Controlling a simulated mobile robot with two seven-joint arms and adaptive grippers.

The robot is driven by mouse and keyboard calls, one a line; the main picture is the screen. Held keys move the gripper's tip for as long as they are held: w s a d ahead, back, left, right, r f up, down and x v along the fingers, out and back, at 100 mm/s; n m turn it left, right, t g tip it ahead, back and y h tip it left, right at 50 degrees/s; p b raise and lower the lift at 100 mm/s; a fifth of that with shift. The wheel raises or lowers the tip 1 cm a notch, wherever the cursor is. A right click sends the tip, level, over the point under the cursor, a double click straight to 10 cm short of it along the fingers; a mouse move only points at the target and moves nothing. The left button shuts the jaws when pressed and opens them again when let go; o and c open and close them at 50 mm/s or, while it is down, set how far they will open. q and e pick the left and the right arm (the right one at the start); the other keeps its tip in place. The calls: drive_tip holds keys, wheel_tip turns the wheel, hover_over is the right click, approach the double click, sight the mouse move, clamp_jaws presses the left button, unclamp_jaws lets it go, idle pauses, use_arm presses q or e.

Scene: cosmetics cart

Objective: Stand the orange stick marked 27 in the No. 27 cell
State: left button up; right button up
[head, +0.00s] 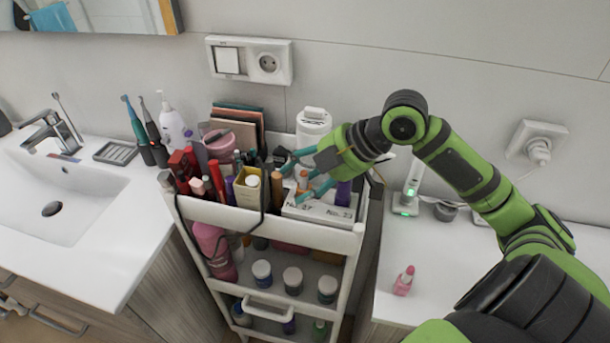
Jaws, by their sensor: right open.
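The white cell holder (318,212) sits at the right end of the cart's top tray, with labels No. 27 and No. 23 on its front. An orange stick (303,181) stands upright behind the No. 27 label, apparently in that cell; its base is hidden and I cannot read a number on it. A purple stick (343,194) stands on the No. 23 side. My right gripper (292,178) reaches in from the right, with its teal fingers spread open around the orange stick; I cannot tell whether they touch it. My left gripper is not in view.
The cart's top tray (262,218) is crowded left of the holder with red tubes, a yellow box (247,193) and a tan stick (277,191). A white bottle (313,125) stands behind.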

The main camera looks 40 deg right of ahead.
drive_tip(key=v, duration=1.2)
idle(0.4)
